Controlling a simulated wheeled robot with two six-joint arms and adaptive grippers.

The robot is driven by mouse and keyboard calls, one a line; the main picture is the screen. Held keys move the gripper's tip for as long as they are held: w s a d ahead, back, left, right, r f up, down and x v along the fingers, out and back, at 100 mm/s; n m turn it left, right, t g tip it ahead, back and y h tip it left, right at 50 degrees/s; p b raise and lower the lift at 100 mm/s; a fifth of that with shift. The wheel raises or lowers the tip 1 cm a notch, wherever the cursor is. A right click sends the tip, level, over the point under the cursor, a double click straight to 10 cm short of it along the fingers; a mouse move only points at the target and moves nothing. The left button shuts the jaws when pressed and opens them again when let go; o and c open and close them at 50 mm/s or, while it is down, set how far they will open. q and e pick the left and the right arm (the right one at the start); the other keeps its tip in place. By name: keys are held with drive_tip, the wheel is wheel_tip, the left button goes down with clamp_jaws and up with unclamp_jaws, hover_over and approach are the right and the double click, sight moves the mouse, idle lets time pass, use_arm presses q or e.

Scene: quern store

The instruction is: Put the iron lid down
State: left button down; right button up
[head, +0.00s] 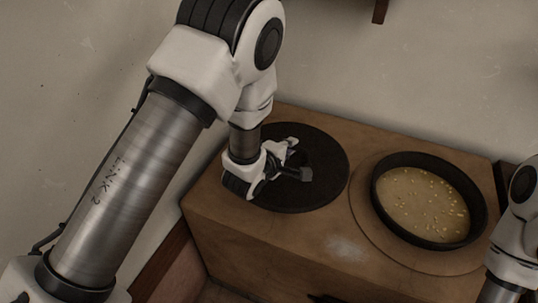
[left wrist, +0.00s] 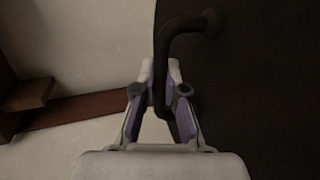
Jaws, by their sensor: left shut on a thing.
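The iron lid (head: 325,160) is a flat black disc over the left part of a wooden block top (head: 240,228). It looks about level; I cannot tell whether it touches the wood. My left gripper (head: 296,160) is over the lid, shut on its dark bent handle. In the left wrist view the fingers (left wrist: 160,98) close on both sides of the handle (left wrist: 162,50), and the lid (left wrist: 255,100) fills the right side. My right arm shows at the right edge; its fingers are out of frame.
A round black-rimmed pan (head: 478,205) with tan, speckled contents stands on a round wooden disc (head: 420,263) to the right of the lid. A pale patch marks the bare wood in front. The plain wall is behind. My right arm is close to the pan's right side.

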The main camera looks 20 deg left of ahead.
sight(265, 190)
use_arm(q)
wheel_tip(265, 190, down, 9)
drive_tip(key=shift+d+r+b, duration=0.1)
drive_tip(key=shift+b, duration=0.45)
drive_tip(key=c, duration=1.2)
unclamp_jaws()
drive_tip(key=shift+f, duration=0.25)
drive_tip(key=shift+s, duration=0.1)
drive_tip(key=shift+r, duration=0.1)
drive_tip(key=shift+r, duration=0.1)
drive_tip(key=v, duration=1.2)
